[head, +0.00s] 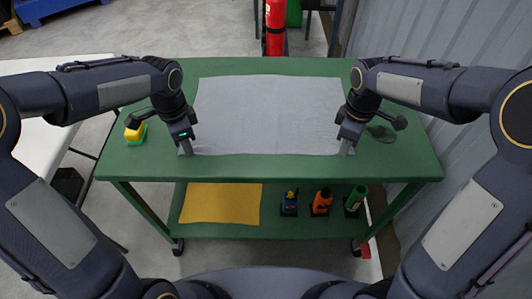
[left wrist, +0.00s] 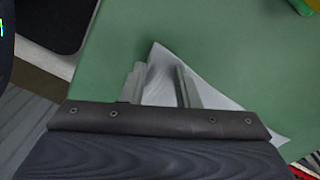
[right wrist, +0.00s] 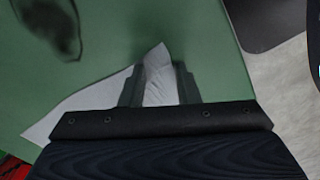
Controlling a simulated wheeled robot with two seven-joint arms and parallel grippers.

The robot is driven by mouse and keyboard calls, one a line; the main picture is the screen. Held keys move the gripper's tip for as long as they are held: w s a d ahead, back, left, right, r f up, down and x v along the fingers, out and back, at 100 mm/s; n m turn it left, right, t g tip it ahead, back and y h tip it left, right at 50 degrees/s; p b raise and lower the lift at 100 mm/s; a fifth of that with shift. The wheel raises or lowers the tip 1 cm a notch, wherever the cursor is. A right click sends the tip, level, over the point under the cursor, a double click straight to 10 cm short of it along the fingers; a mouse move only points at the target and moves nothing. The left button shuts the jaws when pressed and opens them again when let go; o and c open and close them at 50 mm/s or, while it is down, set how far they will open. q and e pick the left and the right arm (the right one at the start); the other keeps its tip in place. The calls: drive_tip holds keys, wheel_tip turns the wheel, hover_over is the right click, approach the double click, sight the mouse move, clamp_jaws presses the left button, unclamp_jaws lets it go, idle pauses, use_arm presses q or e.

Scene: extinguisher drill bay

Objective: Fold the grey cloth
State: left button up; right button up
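The grey cloth (head: 265,112) lies spread out flat on the green table top (head: 300,66). My left gripper (head: 185,148) is at its near left corner. In the left wrist view, the fingers (left wrist: 160,82) stand apart with the cloth corner (left wrist: 160,66) between them. My right gripper (head: 347,147) is at the near right corner. In the right wrist view, its fingers (right wrist: 158,85) are also apart, with a cloth corner (right wrist: 156,64) between them. Both grippers point down close to the table's front edge.
A yellow and green block (head: 135,132) sits left of the cloth. A dark object (head: 383,131) lies to the right, partly behind my right gripper. A red extinguisher (head: 275,25) stands behind the table.

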use_arm(q)
clamp_jaws()
use_arm(e)
drive_tip(key=shift+f, duration=0.1)
clamp_jaws()
